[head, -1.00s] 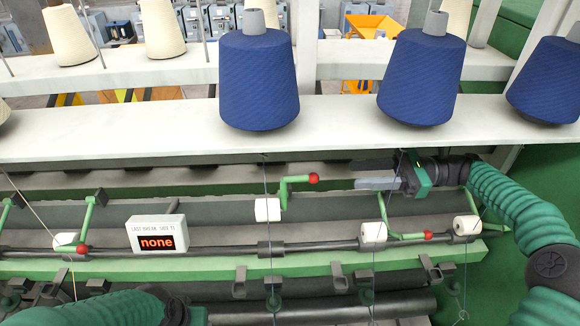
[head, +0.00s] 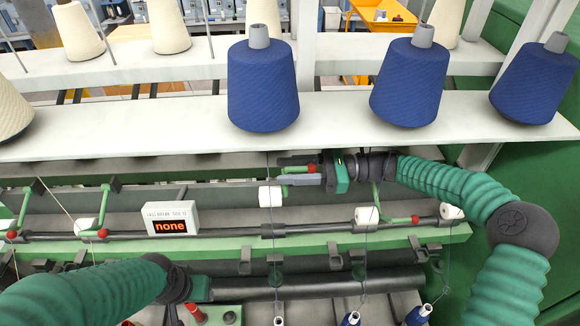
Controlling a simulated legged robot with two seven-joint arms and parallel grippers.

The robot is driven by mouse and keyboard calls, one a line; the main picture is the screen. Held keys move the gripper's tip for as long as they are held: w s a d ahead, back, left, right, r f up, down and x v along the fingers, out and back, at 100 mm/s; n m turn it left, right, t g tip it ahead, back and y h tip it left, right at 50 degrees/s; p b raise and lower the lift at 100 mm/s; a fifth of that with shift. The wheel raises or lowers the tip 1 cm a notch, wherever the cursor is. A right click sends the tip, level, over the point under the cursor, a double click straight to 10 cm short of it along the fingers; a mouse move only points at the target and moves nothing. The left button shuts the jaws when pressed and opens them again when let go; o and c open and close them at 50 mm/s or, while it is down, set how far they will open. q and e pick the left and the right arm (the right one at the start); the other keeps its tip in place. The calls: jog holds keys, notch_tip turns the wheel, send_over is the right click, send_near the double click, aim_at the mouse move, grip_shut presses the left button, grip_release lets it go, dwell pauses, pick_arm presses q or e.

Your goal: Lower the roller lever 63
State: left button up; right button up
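A raised green roller lever with a red knob (head: 311,168) stands at the middle of the machine, above a white roller (head: 270,196). No number is readable on it. My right gripper (head: 295,171) comes in from the right, its two dark fingers apart, one above and one below the lever's knob end. Whether they touch it I cannot tell. Lowered levers with red knobs show at the right (head: 415,219) and left (head: 103,234). My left gripper (head: 200,289) is at the lower left, beside the lower rail, its fingers unclear.
A display box (head: 171,219) reading "none" stands left of the lever. Blue yarn cones (head: 263,90) stand on the white shelf (head: 190,131) above, and threads run down from it. A green rail (head: 330,239) crosses in front. Spindle tops (head: 417,315) show at the bottom.

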jog(key=shift+w+f, duration=0.1)
jog(key=shift+w, duration=0.2)
jog(key=c, duration=0.6)
jog(key=shift+s+d, duration=0.1)
jog(key=shift+s, duration=0.05)
grip_shut()
